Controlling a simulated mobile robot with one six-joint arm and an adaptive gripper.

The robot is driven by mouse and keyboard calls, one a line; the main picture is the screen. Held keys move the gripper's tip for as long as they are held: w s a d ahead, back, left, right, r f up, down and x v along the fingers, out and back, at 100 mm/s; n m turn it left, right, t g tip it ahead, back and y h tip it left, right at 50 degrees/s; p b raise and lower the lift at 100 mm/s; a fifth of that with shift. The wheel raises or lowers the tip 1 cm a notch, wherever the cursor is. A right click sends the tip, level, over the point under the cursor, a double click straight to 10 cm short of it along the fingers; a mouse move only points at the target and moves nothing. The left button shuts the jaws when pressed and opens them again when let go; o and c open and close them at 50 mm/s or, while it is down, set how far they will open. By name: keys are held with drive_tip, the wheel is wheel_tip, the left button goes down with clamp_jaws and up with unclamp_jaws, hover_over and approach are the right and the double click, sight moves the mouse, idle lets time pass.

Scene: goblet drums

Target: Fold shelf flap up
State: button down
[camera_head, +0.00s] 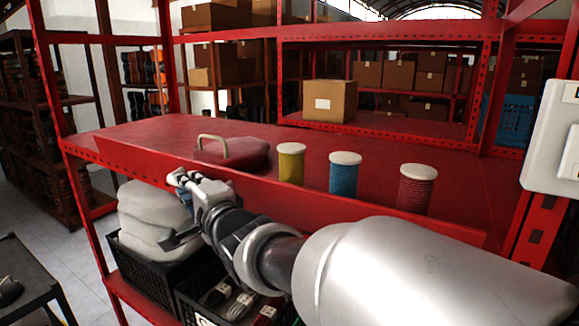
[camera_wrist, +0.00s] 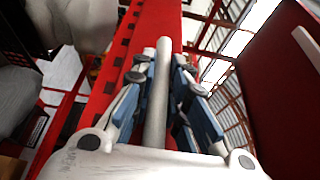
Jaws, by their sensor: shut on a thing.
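The shelf flap (camera_head: 300,200) is a long red board along the front edge of the red shelf (camera_head: 160,131); in the head view it stands tilted, its face toward me. My gripper (camera_head: 182,180) is at the flap's left part, in front of its face. In the wrist view, my gripper (camera_wrist: 163,75) has its blue-padded fingers on both sides of a grey rod (camera_wrist: 157,95), closed on it. I cannot tell how the rod joins the flap. A red surface (camera_wrist: 285,95) fills the right side there.
A cardboard box (camera_head: 330,101) sits behind. Below are white sacks (camera_head: 150,218) and black crates (camera_head: 150,268).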

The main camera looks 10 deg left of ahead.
drive_tip(key=shift+w+d+r+m+p, duration=0.15)
drive_tip(key=shift+w+r+m+p, duration=0.45)
drive_tip(key=shift+p, duration=1)
drive_tip(key=shift+s+f, duration=0.1)
drive_tip(key=shift+s, duration=0.1)
drive_tip(key=c, duration=1.6)
unclamp_jaws()
drive_tip(key=shift+o, duration=0.2)
drive_tip(key=shift+f, duration=0.1)
drive_tip(key=v, duration=1.2)
drive_tip(key=shift+r, duration=0.35)
drive_tip(key=shift+w, duration=0.1)
